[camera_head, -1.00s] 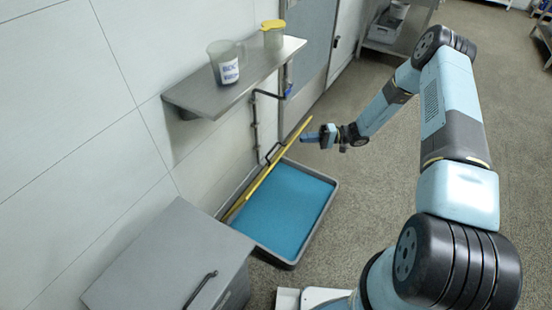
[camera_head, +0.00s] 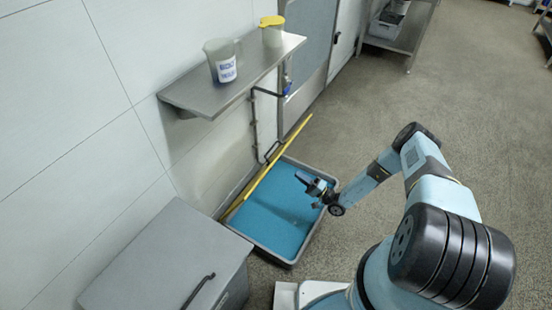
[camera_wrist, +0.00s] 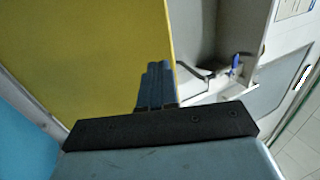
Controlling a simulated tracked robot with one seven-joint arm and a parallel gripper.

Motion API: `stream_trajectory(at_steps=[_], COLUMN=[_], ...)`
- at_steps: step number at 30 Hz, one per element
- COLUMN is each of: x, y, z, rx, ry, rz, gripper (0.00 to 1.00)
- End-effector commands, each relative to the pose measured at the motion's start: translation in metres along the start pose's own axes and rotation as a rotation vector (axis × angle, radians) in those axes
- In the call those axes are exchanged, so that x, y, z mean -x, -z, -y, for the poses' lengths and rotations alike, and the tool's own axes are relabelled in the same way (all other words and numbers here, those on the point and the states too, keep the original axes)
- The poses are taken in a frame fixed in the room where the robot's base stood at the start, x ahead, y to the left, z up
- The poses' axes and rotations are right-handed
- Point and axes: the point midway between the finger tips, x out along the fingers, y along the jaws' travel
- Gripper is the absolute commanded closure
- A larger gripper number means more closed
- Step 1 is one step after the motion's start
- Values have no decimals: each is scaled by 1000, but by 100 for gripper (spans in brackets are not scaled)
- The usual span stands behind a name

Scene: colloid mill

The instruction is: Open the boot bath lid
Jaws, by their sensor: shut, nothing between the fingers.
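The boot bath (camera_head: 290,262) is a low grey tray on the floor by the wall, with blue inside. Its yellow lid (camera_head: 262,178) stands raised along the wall side and shows nearly edge-on as a long thin strip. A dark loop shows at its wall side. My gripper (camera_head: 299,175) is over the blue area, to the right of the lid. In the wrist view, my gripper (camera_wrist: 157,72) is shut and empty in front of the large yellow lid face (camera_wrist: 80,55). Blue (camera_wrist: 22,145) shows at lower left. Whether the fingertips touch the lid is unclear.
A metal wall shelf (camera_head: 190,95) above holds a clear jug (camera_head: 221,75) and a yellow-lidded container (camera_head: 272,38). A pipe with a blue valve (camera_head: 287,86) runs down the wall. A grey box (camera_head: 150,262) with a dark handle stands at lower left.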

Motion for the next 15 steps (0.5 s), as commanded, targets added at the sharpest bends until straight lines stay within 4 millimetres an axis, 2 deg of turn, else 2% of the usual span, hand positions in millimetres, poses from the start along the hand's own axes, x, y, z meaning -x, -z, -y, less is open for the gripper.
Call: stream_trajectory(at_steps=[5,15], x=[-7,-62], y=[-1,-2], z=[-2,-2], rx=[4,2], ry=[2,3], rz=[-8,-2], gripper=[100,100])
